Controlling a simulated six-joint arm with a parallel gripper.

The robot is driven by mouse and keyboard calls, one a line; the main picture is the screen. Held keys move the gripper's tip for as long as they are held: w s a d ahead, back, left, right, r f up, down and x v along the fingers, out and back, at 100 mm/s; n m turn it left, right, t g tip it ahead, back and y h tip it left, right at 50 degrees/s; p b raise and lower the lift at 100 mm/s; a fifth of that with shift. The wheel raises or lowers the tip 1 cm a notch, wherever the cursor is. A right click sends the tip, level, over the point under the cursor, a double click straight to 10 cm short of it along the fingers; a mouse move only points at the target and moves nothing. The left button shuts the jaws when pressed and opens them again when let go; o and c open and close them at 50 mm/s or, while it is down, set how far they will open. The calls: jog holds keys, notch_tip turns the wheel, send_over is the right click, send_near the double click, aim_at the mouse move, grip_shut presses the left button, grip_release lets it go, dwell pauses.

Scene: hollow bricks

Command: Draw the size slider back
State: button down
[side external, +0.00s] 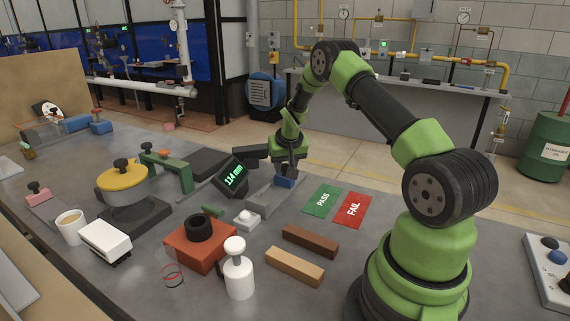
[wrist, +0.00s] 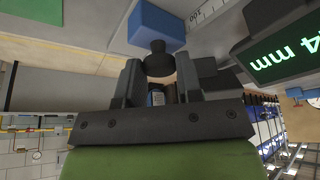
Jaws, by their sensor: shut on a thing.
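The size slider is a blue block (side external: 284,182) on a grey rail (side external: 262,203) beside a tilted display (side external: 233,177) reading 114 mm. In the wrist view the blue block (wrist: 156,24) carries a black knob (wrist: 159,56), and the display (wrist: 287,57) is at the right, partly cut off. My gripper (side external: 287,170) is at the slider, pointing down. In the wrist view its fingers (wrist: 159,76) stand on both sides of the knob, shut on it. In the side view the fingers hide the knob.
Green PASS (side external: 323,200) and red FAIL (side external: 354,209) cards lie right of the rail. A dark brown bar (side external: 310,241) and a tan bar (side external: 294,266) lie in front. A white button (side external: 246,218), an orange block (side external: 196,246) and a white bottle (side external: 238,272) stand near the rail's front end.

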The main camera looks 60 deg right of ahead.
jog(key=shift+d, duration=1.9)
jog(key=c, duration=0.8)
grip_release()
jog(key=shift+r, duration=0.1)
jog(key=v, duration=0.9)
jog(key=shift+s+a+r, duration=0.15)
jog(key=shift+s+r, duration=0.05)
jog(key=shift+r, duration=0.15)
